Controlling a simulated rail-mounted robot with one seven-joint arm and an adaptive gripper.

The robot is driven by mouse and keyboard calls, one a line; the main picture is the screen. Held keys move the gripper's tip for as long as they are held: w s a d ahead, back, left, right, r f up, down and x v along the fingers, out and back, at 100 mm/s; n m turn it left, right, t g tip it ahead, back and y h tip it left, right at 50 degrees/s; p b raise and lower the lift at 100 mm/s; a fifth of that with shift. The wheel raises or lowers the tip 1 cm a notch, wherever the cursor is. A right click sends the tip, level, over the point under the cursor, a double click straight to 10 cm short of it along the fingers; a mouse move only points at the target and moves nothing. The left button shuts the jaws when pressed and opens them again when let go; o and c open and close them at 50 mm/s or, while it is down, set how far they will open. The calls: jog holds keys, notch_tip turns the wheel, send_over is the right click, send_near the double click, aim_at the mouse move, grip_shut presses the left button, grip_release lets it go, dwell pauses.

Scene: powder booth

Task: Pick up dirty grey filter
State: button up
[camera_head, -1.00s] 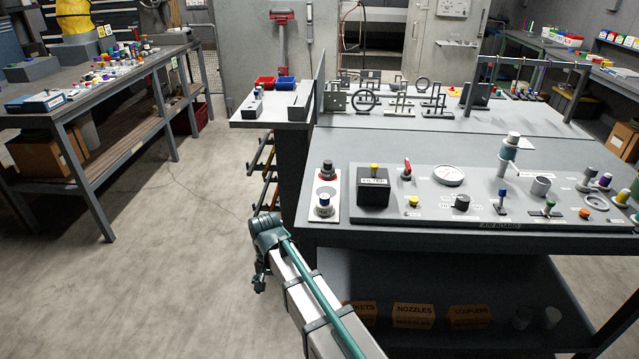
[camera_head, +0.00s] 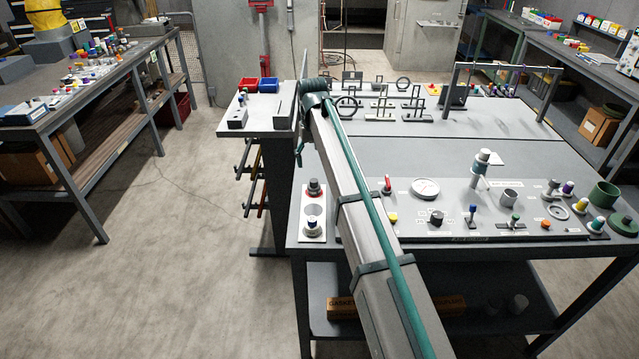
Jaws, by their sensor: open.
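I cannot pick out the dirty grey filter for certain. A dark knob-topped part with a red ring (camera_head: 314,188) and a white-based part with a dark blue top (camera_head: 312,226) stand on a white plate (camera_head: 322,209) at the board's left. My arm reaches up across the bench's left part and covers the black FILTER box seen earlier. My gripper does not show clearly; it appears hidden behind my arm.
A side shelf (camera_head: 236,131) holds a red bin (camera_head: 247,85), a blue bin (camera_head: 268,84) and grey blocks. Ring-and-post racks (camera_head: 384,108) stand at the bench's back. The bench's middle surface (camera_head: 430,155) is clear. A cluttered workbench (camera_head: 100,92) stands left across open floor.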

aim_at(314, 180)
jog(key=shift+f+p, duration=1.65)
jog(key=shift+f, duration=2.9)
jog(key=c, duration=1.2)
jog(key=shift+r, duration=0.1)
